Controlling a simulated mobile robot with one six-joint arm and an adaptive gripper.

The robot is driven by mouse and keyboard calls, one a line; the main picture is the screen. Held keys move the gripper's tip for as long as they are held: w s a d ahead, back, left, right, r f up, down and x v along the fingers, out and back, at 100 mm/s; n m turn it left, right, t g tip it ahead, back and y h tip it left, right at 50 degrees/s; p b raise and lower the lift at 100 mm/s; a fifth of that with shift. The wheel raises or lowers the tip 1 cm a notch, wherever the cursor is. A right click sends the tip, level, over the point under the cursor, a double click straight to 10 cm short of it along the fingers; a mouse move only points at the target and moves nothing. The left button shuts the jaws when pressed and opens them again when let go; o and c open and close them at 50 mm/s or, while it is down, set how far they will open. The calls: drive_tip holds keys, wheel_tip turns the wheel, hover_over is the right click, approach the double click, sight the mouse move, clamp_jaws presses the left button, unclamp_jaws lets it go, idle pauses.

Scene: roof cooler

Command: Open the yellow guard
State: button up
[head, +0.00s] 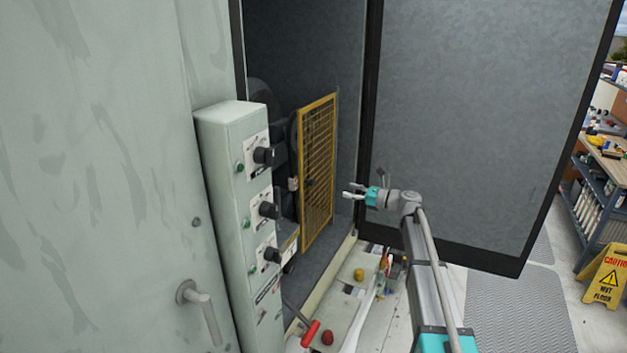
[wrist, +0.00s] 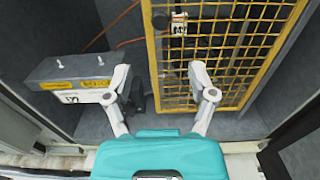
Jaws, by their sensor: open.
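The yellow guard (head: 318,165) is a framed mesh panel inside the open cabinet, to the right of the grey-green control box in the head view. It also shows in the wrist view (wrist: 152,62), filling the upper right. A small pale latch or tag (wrist: 179,24) sits at its left edge near the top; it shows in the head view too (head: 293,184). My gripper (head: 350,191) is to the right of the guard in the head view. In the wrist view my gripper (wrist: 165,82) is open and empty, its right finger overlapping the mesh; contact cannot be told.
The control box (head: 225,170) with several black knobs stands left of the guard. The large grey cabinet door (head: 480,120) stands open at right. A red-handled lever (head: 310,333) is low in front. A yellow wet-floor sign (head: 605,280) stands far right. A grey box (wrist: 80,68) sits left of the guard.

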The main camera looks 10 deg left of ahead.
sight(314, 182)
drive_tip(key=shift+a, duration=0.1)
drive_tip(key=x, duration=1.3)
drive_tip(key=shift+w+a+f, duration=0.1)
drive_tip(key=shift+a, duration=0.2)
clamp_jaws()
drive_tip(key=shift+d, duration=0.3)
drive_tip(key=shift+a, duration=0.3)
drive_tip(key=shift+g, duration=0.3)
